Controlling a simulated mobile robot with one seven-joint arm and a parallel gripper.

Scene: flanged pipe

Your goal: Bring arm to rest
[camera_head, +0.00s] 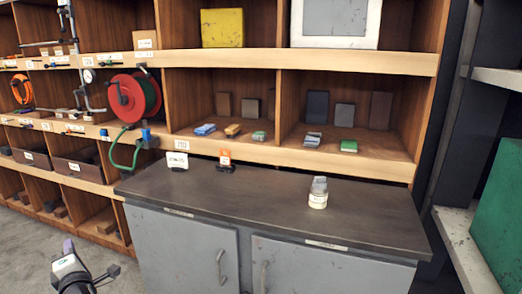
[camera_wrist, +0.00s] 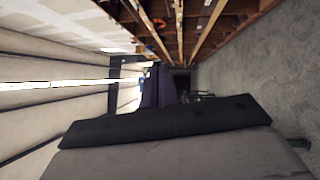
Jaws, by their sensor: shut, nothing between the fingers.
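My gripper (camera_head: 106,274) shows at the bottom left of the head view, at the end of a white and black part of my arm. Its small dark fingers look shut, with nothing seen between them. It is in open space over the grey floor, left of the grey cabinet (camera_head: 185,245) and apart from it. The rest of my arm is mostly outside the head view. In the wrist view, a dark and grey part of my own body fills the lower middle, and no held object shows.
Wooden shelves (camera_head: 260,62) rise behind, with a red hose reel (camera_head: 128,98). A green box (camera_head: 500,205) is at right.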

